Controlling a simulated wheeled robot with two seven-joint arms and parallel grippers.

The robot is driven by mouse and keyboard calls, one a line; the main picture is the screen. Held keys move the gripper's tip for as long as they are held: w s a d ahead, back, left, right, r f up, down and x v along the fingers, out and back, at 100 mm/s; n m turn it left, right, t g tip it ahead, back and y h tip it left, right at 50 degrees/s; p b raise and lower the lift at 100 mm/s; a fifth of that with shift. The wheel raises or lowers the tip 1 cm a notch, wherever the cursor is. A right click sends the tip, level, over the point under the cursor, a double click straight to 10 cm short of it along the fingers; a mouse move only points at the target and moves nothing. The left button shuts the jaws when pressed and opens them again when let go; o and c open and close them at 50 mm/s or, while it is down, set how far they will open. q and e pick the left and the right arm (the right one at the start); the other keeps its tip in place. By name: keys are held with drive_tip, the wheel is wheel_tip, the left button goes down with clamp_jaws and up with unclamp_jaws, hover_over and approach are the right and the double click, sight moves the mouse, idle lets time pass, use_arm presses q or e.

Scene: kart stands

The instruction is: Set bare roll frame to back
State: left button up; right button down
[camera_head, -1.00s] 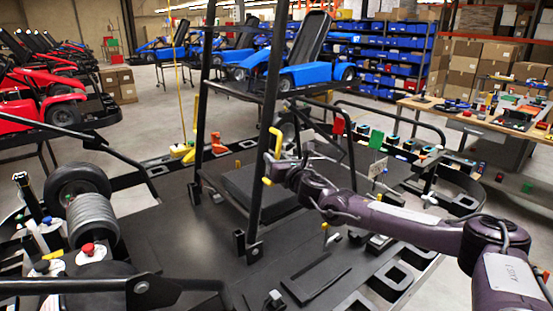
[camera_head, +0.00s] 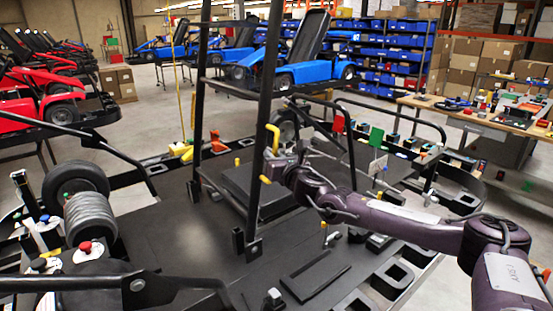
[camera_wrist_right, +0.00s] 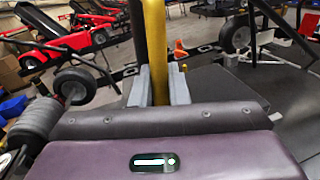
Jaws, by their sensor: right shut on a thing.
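The bare roll frame (camera_head: 262,100) is a black tubular frame standing over the flat black deck (camera_head: 180,245) of the kart stand. Its two posts rise from the deck and lean slightly, and its top runs out of the head view. A yellow handle (camera_head: 273,138) is on its nearer post. My right gripper (camera_head: 272,168) is at this handle. In the right wrist view, the grey fingers (camera_wrist_right: 160,80) close on both sides of the yellow bar (camera_wrist_right: 156,45). The gripper's far side is partly hidden by the post. My left gripper is not in view.
A wheel (camera_head: 76,186) and a grey ribbed cylinder (camera_head: 90,220) are at the deck's left side. A low black block (camera_head: 240,185) lies between the posts. Slotted rails with small parts edge the deck. A workbench (camera_head: 500,125) stands at the right.

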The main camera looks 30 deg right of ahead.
drive_tip(key=shift+a+f+n+b, duration=0.15)
drive_tip(key=shift+a+n+b, duration=0.25)
drive_tip(key=shift+a, duration=0.6)
drive_tip(key=s+a+f+n+t+b, duration=0.1)
drive_tip(key=a+n+b, duration=0.2)
drive_tip(key=a+b, duration=0.7)
drive_tip(key=s+a+f+n+b, duration=0.1)
drive_tip(key=a+n+b, duration=0.3)
drive_tip(key=a+b, duration=0.7)
drive_tip(key=f+b, duration=0.1)
drive_tip(key=b, duration=0.2)
drive_tip(key=shift+a+f+t+y, duration=0.25)
drive_tip(key=shift+f+t+y, duration=0.05)
drive_tip(key=shift+t+y, duration=0.1)
drive_tip(key=shift+f+n, duration=0.1)
drive_tip(key=shift+n, duration=0.2)
drive_tip(key=c, duration=1.5)
unclamp_jaws()
drive_tip(key=shift+a, duration=0.2)
drive_tip(key=shift+o, duration=0.2)
